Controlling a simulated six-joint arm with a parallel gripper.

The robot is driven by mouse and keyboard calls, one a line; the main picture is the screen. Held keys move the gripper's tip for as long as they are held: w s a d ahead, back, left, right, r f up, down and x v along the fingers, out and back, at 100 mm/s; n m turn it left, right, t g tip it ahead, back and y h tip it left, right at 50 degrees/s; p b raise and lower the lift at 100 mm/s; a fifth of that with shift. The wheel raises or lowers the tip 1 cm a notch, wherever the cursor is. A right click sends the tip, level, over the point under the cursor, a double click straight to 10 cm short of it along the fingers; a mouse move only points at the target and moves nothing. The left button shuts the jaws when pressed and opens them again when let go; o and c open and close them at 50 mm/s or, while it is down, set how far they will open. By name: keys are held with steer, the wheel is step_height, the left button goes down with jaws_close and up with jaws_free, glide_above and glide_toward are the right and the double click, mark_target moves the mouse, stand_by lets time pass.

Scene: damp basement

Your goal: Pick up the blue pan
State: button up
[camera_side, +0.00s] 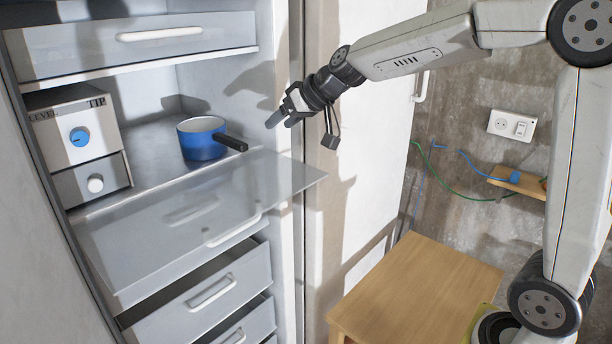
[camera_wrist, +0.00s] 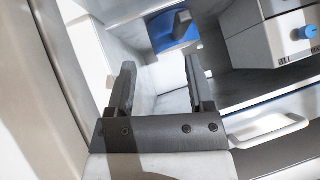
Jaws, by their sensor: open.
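The blue pan (camera_side: 202,141) has a white inside and a short black handle (camera_side: 231,143). It stands upright on the cabinet shelf, its handle pointing toward the right front. My gripper (camera_side: 273,116) is open and empty, up and to the right of the pan and apart from it. In the wrist view the pan (camera_wrist: 163,32) shows in part at the top, beyond the two fingers of my gripper (camera_wrist: 160,78), with its dark handle (camera_wrist: 181,24) near the right finger.
A box with a blue knob (camera_side: 80,138) stands left of the pan. A clear pulled-out panel (camera_side: 200,215) lies in front of the shelf. Open drawers (camera_side: 205,290) are below, a closed one (camera_side: 150,40) above. A wooden table (camera_side: 420,290) stands at the right.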

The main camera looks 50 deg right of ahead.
mark_target(226, 137)
steer(key=w+f+m+y, duration=0.1)
steer(key=y, duration=0.1)
steer(key=w+a+f+m+y, duration=0.1)
steer(key=f, duration=0.1)
steer(key=w+f+m+y, duration=0.1)
steer(key=w+y, duration=0.1)
steer(key=shift+w+a+f+m+g+y, duration=0.1)
steer(key=shift+a+f+m+g+y, duration=0.2)
steer(key=shift+a+f+m, duration=0.1)
steer(key=shift+w+a+f+m+y, duration=0.1)
steer(key=shift+w+f+m+y, duration=0.2)
steer(key=shift+y, duration=0.3)
steer(key=shift+w+f+m+y, duration=0.15)
steer(key=shift+w+m+y, duration=0.15)
steer(key=shift+y, duration=0.1)
steer(key=shift+w+d+f+m+t+y, duration=0.25)
steer(key=shift+w+d+m+t+y, duration=0.1)
steer(key=shift+w+m+t+y, duration=0.35)
steer(key=shift+w+d+m+t+y, duration=0.45)
steer(key=shift+d+m+t+y, duration=0.3)
steer(key=shift+t, duration=0.25)
steer(key=shift+x, duration=3.9)
steer(key=shift+w+d+f, duration=0.1)
steer(key=shift+w+d, duration=0.05)
jaws_close()
